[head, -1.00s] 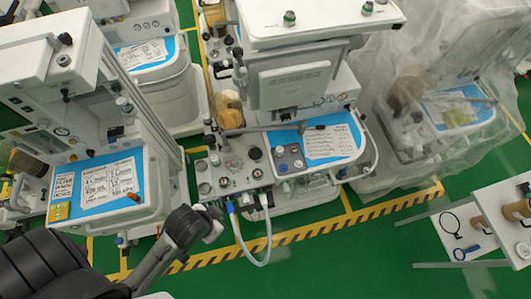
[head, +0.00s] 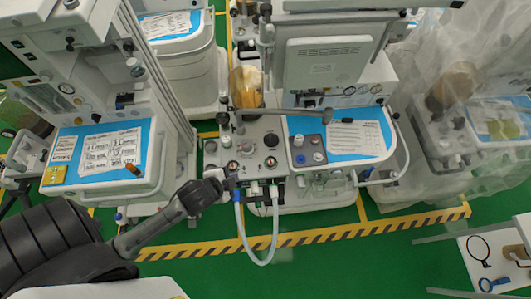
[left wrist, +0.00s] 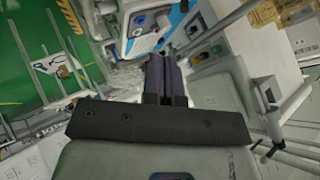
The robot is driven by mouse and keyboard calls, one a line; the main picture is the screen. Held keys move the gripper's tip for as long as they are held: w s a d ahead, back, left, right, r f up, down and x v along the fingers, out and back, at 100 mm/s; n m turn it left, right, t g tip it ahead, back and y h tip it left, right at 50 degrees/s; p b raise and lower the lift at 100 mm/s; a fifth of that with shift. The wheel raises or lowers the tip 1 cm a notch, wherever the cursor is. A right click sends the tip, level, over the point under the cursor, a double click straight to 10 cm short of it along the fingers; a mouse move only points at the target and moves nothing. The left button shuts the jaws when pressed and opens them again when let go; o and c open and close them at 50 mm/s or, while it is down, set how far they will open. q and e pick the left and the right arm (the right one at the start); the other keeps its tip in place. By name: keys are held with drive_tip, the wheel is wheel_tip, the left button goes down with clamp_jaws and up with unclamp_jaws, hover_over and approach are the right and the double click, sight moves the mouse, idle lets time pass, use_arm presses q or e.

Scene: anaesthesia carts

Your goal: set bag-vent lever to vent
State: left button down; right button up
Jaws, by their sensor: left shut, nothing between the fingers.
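The middle anaesthesia cart (head: 330,62) has a grey panel (head: 262,140) at its front left with several knobs and small gauges. I cannot tell which small part there is the bag-vent lever. My left gripper (head: 230,184) is at the front left edge of this panel, close to the top of the looped hose (head: 262,262). Contact with the panel is not clear. In the left wrist view its dark fingers (left wrist: 165,76) are together with nothing between them. They hide part of the cart behind. My right gripper is out of view.
Another cart with a blue top and paper cards (head: 108,150) stands at the left. A plastic-draped cart (head: 485,115) stands at the right. A white table with tools (head: 480,262) is at the lower right. Green floor with a striped yellow line (head: 330,236) lies clear in front.

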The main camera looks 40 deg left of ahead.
use_arm(q)
drive_tip(key=w+a+f+m+t+h+b, duration=0.1)
drive_tip(key=w+a+f+m+t+b, duration=0.2)
drive_tip(key=w+f+m+b, duration=0.1)
drive_tip(key=w+a+f+m+t+h+b, duration=0.1)
drive_tip(key=w+a+f+m+t+b, duration=0.2)
drive_tip(key=f+m+b, duration=0.4)
drive_tip(key=w+f+b, duration=0.1)
drive_tip(key=b, duration=0.1)
drive_tip(key=shift+a+f+h+b, duration=0.25)
drive_tip(key=shift+a+h+b, duration=0.05)
drive_tip(key=shift+h+b, duration=0.1)
approach(272, 139)
drive_tip(key=w+f, duration=0.1)
drive_tip(key=w, duration=0.1)
drive_tip(key=w+f, duration=0.2)
drive_tip(key=shift+w+d+f+b, duration=0.1)
drive_tip(key=shift+w+f+b, duration=0.1)
drive_tip(key=shift+w+b, duration=0.15)
drive_tip(key=shift+w+d+r, duration=0.1)
drive_tip(key=shift+w+d, duration=0.05)
drive_tip(key=shift+w, duration=0.8)
